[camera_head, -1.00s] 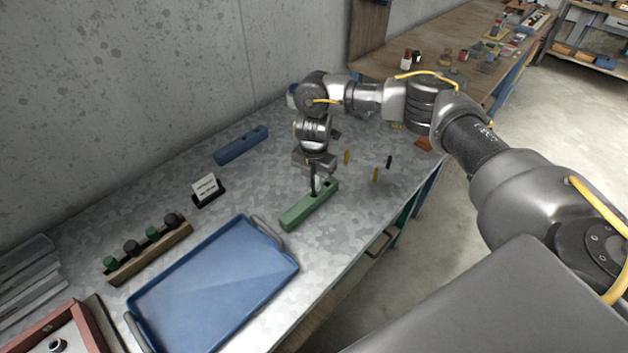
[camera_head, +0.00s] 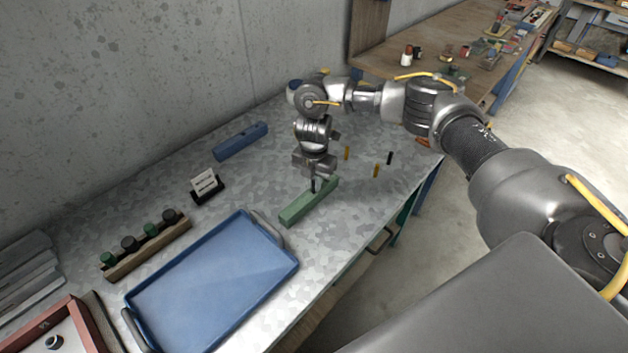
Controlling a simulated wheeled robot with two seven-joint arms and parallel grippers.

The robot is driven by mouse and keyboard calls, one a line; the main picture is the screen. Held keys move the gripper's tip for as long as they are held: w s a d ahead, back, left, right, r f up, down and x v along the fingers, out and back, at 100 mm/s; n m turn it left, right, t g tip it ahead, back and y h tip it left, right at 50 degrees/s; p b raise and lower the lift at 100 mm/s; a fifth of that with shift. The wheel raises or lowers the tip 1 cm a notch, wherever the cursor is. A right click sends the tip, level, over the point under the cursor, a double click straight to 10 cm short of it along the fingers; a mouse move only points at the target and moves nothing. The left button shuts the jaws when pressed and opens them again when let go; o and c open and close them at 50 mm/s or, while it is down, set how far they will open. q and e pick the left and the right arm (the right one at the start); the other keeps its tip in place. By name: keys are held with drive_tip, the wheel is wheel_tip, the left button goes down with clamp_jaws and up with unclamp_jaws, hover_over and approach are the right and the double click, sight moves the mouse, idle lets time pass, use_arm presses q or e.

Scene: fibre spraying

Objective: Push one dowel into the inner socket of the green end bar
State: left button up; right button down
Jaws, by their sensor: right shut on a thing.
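The green end bar (camera_head: 301,209) lies on the metal-topped table, right of the blue tray. My right gripper (camera_head: 314,180) points down over the bar's far half. It is shut on a dark, thin dowel (camera_head: 313,187), which stands about upright with its lower end at the bar's top. I cannot tell how deep it sits in a socket. A blue end bar (camera_head: 240,141) lies at the back, near the wall. My left gripper is out of view.
The blue tray (camera_head: 213,286) is empty and lies at the front. A wooden rack (camera_head: 147,250) with several dark and green knobs stands left of it, and a small sign (camera_head: 206,185) behind. An orange piece (camera_head: 423,142) lies near the right table edge.

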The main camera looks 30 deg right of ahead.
drive_tip(key=shift+f+b, duration=0.3)
drive_tip(key=shift+f, duration=0.3)
drive_tip(key=c, duration=1.4)
unclamp_jaws()
wheel_tip(320, 180, up, 11)
drive_tip(key=shift+f+b, duration=0.1)
drive_tip(key=shift+b, duration=0.35)
